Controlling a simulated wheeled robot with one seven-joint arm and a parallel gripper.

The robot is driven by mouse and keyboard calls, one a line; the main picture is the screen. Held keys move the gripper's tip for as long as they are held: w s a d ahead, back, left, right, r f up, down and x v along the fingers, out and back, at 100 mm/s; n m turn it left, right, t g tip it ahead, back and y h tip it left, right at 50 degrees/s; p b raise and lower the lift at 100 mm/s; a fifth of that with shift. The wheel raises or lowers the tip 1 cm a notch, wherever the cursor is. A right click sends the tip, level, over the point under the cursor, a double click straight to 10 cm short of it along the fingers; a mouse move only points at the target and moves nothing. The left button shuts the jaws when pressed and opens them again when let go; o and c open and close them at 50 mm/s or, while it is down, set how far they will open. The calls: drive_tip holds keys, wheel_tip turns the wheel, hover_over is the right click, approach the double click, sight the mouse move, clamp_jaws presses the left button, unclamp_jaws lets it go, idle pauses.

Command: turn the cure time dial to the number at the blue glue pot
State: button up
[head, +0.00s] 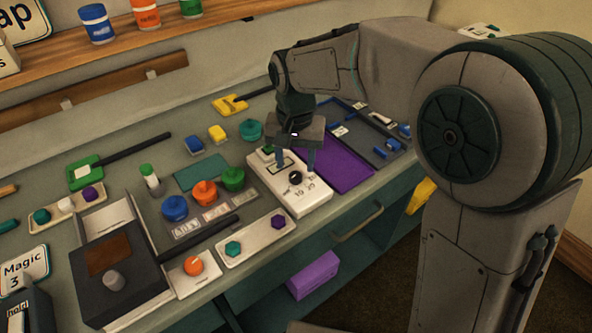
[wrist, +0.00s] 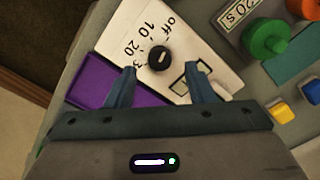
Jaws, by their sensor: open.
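The cure time dial is a black knob (head: 296,178) on a white box (head: 310,203). The wrist view shows the knob (wrist: 158,60) with "off", "10", "20" and a partly hidden "3" around one side; I cannot tell its setting. My gripper (head: 296,161) is pointed down over the box, open and empty. In the wrist view its fingertips (wrist: 162,70) are on either side of the knob's near edge; contact is unclear. The blue glue pot (head: 175,208) stands left of the box, with a card (head: 186,230) before it, too small to read.
Orange (head: 204,193) and green (head: 233,179) pots stand between the blue pot and the box. The green pot's card (wrist: 236,14) reads "20 s" in the wrist view. A purple panel (head: 335,162) adjoins the box's right side. A tray with hexagonal pieces (head: 257,238) lies in front.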

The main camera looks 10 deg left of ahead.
sight(295, 175)
drive_tip(key=shift+f, duration=1.8)
drive_tip(key=c, duration=1)
drive_tip(key=shift+n, duration=0.3)
drive_tip(key=n+p, duration=0.1)
drive_tip(key=n, duration=0.3)
drive_tip(key=shift+r, duration=0.1)
drive_tip(key=n, duration=0.5)
drive_tip(key=shift+p, duration=0.4)
